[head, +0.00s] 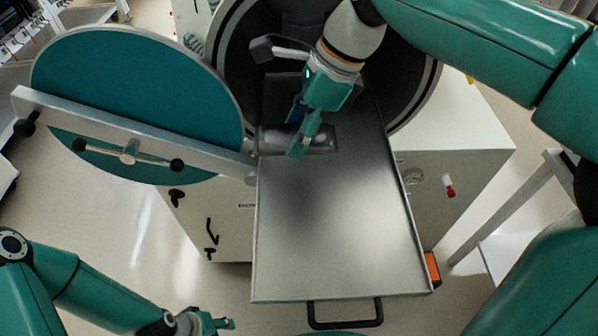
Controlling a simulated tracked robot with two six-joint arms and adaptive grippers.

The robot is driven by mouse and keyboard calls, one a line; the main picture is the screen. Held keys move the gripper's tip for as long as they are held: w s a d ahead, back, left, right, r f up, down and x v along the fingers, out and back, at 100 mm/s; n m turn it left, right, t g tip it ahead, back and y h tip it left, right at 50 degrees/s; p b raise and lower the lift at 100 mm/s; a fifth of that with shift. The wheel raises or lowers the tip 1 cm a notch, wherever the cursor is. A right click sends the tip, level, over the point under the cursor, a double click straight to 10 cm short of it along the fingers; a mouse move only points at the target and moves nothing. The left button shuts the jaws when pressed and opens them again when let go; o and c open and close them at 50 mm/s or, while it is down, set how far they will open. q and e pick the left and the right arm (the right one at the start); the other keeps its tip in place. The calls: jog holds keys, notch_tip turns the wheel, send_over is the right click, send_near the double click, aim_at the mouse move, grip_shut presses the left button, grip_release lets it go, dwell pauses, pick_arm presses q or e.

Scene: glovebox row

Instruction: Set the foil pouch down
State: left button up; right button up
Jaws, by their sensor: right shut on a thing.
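The foil pouch (276,139) is a shiny silver packet at the far end of the metal tray (335,235). My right gripper (299,148) reaches down from the top and is shut on the pouch, hiding its middle. The pouch is at or just above the tray surface; I cannot tell if it touches. My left gripper (215,322) is low at the bottom edge, away from the tray, and too small and cut off to read its fingers.
The tray slides out of a round dark port (415,95) in a white cabinet (460,135). A round teal door (130,85) with a metal bar stands open at left. The tray's near part is bare, with a black handle (345,322) in front.

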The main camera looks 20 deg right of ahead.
aim_at(323, 134)
notch_tip(323, 134, down, 11)
jog(key=shift+r+b, duration=0.1)
jog(key=shift+b, duration=0.3)
jog(key=o, duration=1.2)
jog(key=p+v, duration=0.1)
jog(key=v, duration=0.9)
jog(key=shift+d+r, duration=0.1)
jog(key=shift+r, duration=0.15)
jog(key=shift+v, duration=0.8)
jog(key=shift+f, duration=0.1)
